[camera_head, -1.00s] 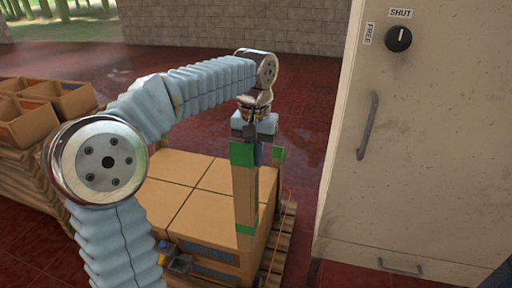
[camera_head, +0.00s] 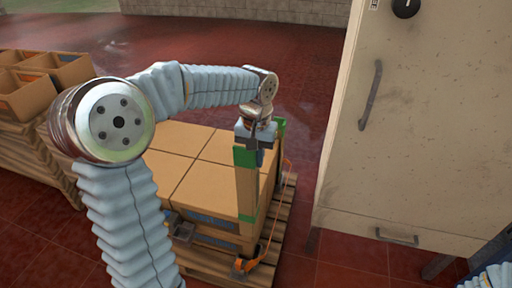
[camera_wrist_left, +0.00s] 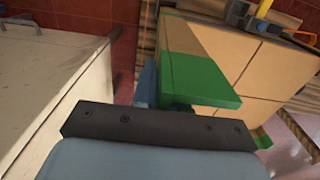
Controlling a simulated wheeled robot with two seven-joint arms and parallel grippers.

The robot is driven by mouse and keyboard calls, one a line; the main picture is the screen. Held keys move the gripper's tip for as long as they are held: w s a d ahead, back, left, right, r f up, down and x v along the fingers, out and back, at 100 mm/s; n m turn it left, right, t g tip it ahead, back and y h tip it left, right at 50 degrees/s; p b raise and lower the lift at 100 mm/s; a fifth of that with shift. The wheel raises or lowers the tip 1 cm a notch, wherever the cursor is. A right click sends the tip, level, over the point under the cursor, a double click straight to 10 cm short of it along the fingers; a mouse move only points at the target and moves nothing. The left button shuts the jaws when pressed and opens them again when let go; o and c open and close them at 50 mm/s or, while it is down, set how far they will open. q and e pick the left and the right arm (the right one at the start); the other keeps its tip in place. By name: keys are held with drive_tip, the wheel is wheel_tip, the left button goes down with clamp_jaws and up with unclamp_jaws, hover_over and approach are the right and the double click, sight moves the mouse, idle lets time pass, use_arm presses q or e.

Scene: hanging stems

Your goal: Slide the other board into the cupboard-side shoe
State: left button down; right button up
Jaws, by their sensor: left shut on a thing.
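My left gripper (camera_head: 256,140) is shut on the top end of a long tan board (camera_head: 247,185) with green ends. The board hangs upright in front of the stack's near right corner; I cannot tell if it touches the boxes. In the left wrist view its green end (camera_wrist_left: 200,80) shows just beyond the gripper. An orange and dark fitting (camera_head: 243,267), perhaps the cupboard-side shoe, sits low at the pallet corner, below the board and apart from it. Another green-topped board (camera_head: 280,125) stands at the stack's far right corner. My right gripper is out of view.
The strapped box stack (camera_head: 190,170) stands on a wooden pallet (camera_head: 277,240). The cream cupboard (camera_head: 430,120), with its handle (camera_head: 371,95), rises to the right across a strip of red floor. Open boxes (camera_head: 25,98) on stacked pallets stand at left.

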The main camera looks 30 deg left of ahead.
use_arm(q)
drive_tip(key=b, duration=0.1)
hover_over(256, 208)
drive_tip(key=w, duration=0.1)
wheel_tip(256, 208, down, 5)
drive_tip(key=f+b, duration=0.6)
drive_tip(key=f, duration=0.1)
drive_tip(key=f+b, duration=0.3)
drive_tip(key=f, duration=0.1)
drive_tip(key=shift+a+f+b, duration=0.1)
drive_tip(key=shift+a+b, duration=0.2)
drive_tip(key=shift+b, duration=0.05)
wheel_tip(256, 208, down, 2)
drive_tip(key=shift+f+b, duration=0.25)
drive_tip(key=shift+b, duration=0.65)
drive_tip(key=shift+f+b, duration=0.9)
drive_tip(key=shift+f, duration=0.4)
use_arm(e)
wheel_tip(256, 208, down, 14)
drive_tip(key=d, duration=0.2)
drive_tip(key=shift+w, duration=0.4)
use_arm(q)
drive_tip(key=shift+f+b, duration=0.35)
drive_tip(key=shift+f, duration=0.25)
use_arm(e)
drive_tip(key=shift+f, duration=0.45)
use_arm(q)
drive_tip(key=c, duration=1.1)
unclamp_jaws()
